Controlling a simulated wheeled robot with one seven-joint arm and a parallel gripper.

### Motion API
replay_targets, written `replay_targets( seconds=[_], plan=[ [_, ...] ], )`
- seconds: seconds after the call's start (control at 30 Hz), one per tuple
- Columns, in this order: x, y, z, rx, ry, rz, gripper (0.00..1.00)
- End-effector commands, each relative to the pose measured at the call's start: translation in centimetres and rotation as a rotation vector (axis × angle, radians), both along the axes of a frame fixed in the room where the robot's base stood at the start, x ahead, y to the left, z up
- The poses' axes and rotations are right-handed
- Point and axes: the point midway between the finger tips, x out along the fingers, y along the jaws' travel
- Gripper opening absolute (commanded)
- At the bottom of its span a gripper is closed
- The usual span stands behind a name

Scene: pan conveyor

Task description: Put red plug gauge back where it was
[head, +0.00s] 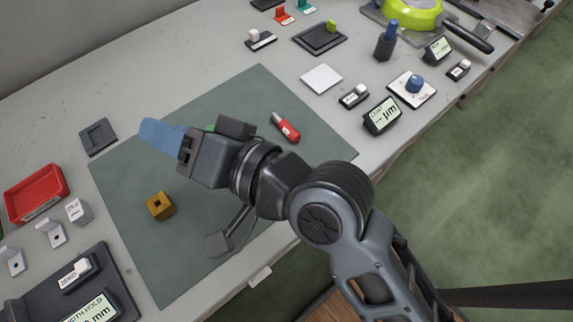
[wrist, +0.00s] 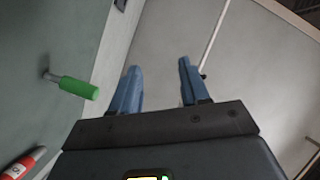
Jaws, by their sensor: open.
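The red plug gauge (head: 287,130) lies on the green-grey mat (head: 250,95), to the right of my gripper (head: 150,130) in the head view. Its metal end points up-left. In the wrist view the red plug gauge (wrist: 20,168) is cut off at the bottom left corner. My gripper, seen also in the wrist view (wrist: 159,68), is open, with nothing between its blue fingers. A green-handled gauge (wrist: 78,88) lies left of the fingers in the wrist view; in the head view my gripper hides most of it.
A brass block (head: 160,206) with a square hole sits on the mat. A dark square tray (head: 98,137) and a red tray (head: 36,192) stand to the left. A white square plate (head: 321,78) and several small gauges and displays (head: 382,116) stand beyond the mat's right side.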

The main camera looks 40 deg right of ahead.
Motion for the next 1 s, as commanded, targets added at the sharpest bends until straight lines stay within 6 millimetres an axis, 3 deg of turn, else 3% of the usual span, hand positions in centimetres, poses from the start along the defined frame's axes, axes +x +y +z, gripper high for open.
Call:
replay_targets(
  seconds=[0.1, 0.3, 0.43, 0.6, 0.8, 1.0],
  plan=[
    [-3.9, -2.2, -3.1, -0.082, 0.022, -0.101, 0.45],
    [-11.4, -7.0, -6.7, -0.316, 0.039, -0.222, 0.45],
    [-16.6, -10.2, -7.8, -0.513, 0.033, -0.249, 0.45],
    [-22.6, -14.1, -7.4, -0.778, -0.005, -0.225, 0.45],
    [-26.3, -16.5, -6.0, -0.972, -0.061, -0.171, 0.45],
    [-27.0, -17.0, -5.6, -1.017, -0.08, -0.156, 0.45]
  ],
)
